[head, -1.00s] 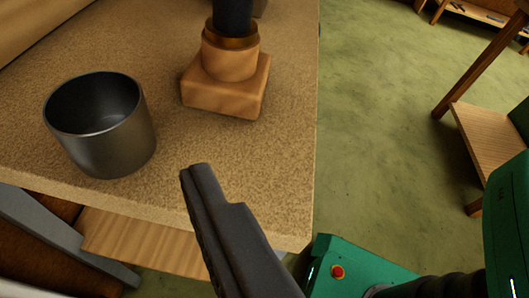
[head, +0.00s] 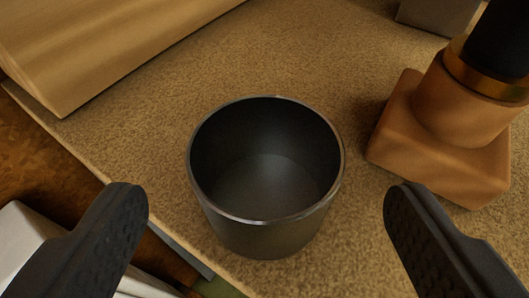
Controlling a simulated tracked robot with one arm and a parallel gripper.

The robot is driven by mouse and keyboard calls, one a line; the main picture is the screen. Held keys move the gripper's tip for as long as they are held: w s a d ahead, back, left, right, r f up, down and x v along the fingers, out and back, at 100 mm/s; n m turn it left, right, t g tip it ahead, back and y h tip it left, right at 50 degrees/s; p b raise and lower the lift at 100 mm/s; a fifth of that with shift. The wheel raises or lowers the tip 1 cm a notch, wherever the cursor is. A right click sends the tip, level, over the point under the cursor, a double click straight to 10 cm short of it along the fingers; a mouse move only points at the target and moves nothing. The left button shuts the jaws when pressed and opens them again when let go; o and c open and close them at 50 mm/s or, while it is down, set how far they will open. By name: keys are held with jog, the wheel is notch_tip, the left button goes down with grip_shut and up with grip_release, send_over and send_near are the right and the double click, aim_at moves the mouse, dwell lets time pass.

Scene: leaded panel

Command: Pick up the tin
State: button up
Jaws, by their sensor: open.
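The tin (head: 265,235) is a dark grey, open-topped metal cup. It stands upright on the tan speckled tabletop (head: 150,130), close to the table's front edge, and its inside looks empty. My gripper (head: 265,195) is open, with one dark finger at the lower left of the view and the other at the lower right. The tin shows between the two fingers, with a gap on each side. Neither finger appears to touch it. How far the fingertips are from the tin in depth is hard to tell.
A wooden block with a round collar and dark upright part (head: 440,130) stands close to the right of the tin, near the right finger. A long wooden piece (head: 110,45) lies at the upper left. A grey block (head: 440,12) is at the back right. Tabletop behind the tin is clear.

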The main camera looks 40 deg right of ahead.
aim_at(265, 134)
jog(key=b+x, duration=0.1)
jog(key=x, duration=0.4)
jog(key=c, duration=1.1)
